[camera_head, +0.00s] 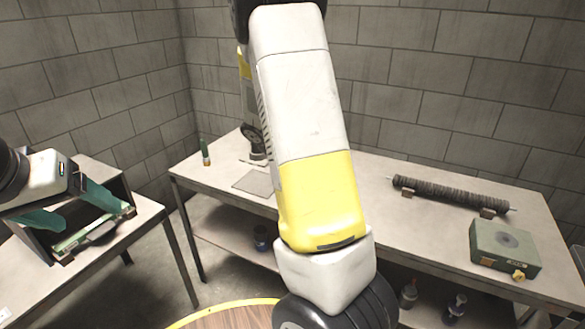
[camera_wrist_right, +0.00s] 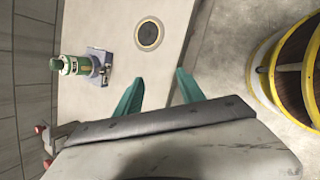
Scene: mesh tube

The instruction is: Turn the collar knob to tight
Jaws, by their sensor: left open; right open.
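I cannot tell for sure which part is the collar knob. In the right wrist view, a green cylinder with pale bands (camera_wrist_right: 72,65) lies against a grey block (camera_wrist_right: 99,66) on the pale tabletop. My right gripper (camera_wrist_right: 159,76) is open and empty, its two green fingers apart, to the right of that cylinder. In the head view, my right arm crosses the middle and its gripper is out of sight. My left gripper (camera_head: 92,215) is open at the far left, with its green fingers apart over the left table. A dark ridged tube (camera_head: 446,193) rests on two supports on the back table.
A green box (camera_head: 504,248) with a round grey top disc stands at the right of the back table (camera_head: 375,213). A small green and orange item (camera_head: 205,152) stands at its left end. The right wrist view shows a dark-centred disc (camera_wrist_right: 149,34) and a yellow-rimmed wooden round (camera_wrist_right: 258,72).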

